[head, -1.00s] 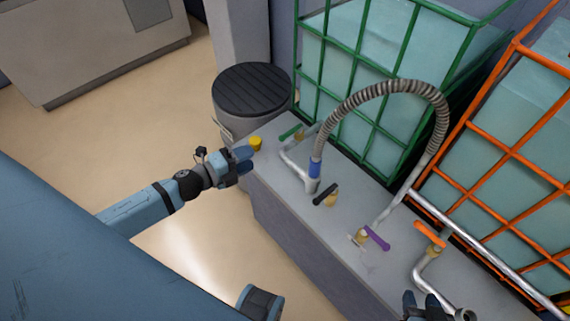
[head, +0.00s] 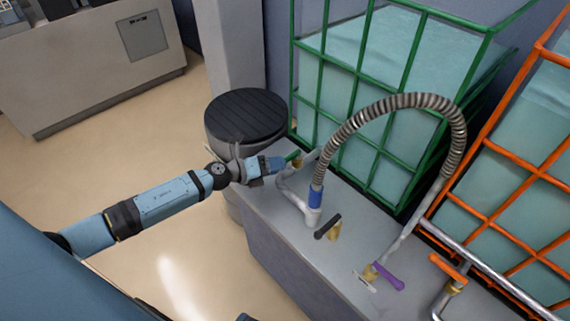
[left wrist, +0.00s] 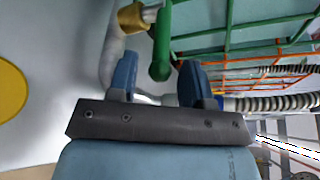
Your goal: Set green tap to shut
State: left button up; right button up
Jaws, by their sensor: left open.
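The green tap (head: 293,156) sits near the left end of the grey bench, on the pipe in front of the green-framed tank. Its lever and brass body show in the left wrist view (left wrist: 160,50). My left gripper (head: 281,163) is right beside the lever, partly covering it in the head view. In the left wrist view my open left gripper (left wrist: 158,78) has a finger on each side of the lever's rounded end, which lies at or just beyond the fingertips; I cannot tell if they touch. My right gripper is not in view.
A ribbed hose (head: 405,101) arches over the bench (head: 290,232). Black (head: 327,226), purple (head: 389,276) and orange (head: 449,267) levers stand to the right. A lidded bin (head: 245,115) is behind my left gripper. A yellow disc (left wrist: 10,90) shows in the left wrist view.

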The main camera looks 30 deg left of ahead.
aim_at(288, 160)
pick_arm(q)
jog(key=shift+x, duration=1.7)
jog(key=shift+a, duration=0.1)
grip_shut()
